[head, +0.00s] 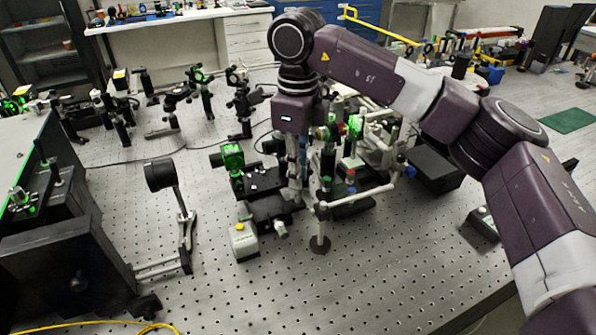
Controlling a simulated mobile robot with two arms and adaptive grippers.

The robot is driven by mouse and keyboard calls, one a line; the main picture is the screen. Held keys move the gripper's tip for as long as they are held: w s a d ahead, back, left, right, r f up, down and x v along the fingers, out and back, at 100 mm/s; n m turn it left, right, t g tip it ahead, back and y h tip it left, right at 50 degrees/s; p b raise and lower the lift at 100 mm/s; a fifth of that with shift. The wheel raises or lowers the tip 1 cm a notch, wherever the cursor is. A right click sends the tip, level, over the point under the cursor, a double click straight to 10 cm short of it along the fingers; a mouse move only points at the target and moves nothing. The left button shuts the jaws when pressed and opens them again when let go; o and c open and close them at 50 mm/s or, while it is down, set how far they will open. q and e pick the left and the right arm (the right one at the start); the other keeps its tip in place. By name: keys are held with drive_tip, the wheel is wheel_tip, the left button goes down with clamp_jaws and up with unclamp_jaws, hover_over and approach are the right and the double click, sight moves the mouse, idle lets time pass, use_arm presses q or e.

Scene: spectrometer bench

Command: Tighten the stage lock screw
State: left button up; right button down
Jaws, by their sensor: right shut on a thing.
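My right arm comes in from the right, and its gripper (297,196) points straight down at the right side of a black translation stage (268,207) on the perforated optical bench. The fingers are closed at the stage's edge, on the stage lock screw as far as their place shows. The screw itself is too small and too covered by the fingers to make out. A silver micrometer knob (281,230) sticks out at the stage's front. My left gripper is out of view.
A green-lit optic mount (232,156) stands just left of the gripper. A white box with a yellow button (242,243) sits in front of the stage.

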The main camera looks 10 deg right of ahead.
drive_tip(key=shift+w+r, duration=0.1)
drive_tip(key=shift+r, duration=0.05)
drive_tip(key=c, duration=2)
unclamp_jaws()
drive_tip(key=shift+o, duration=0.2)
wheel_tip(320, 180, up, 12)
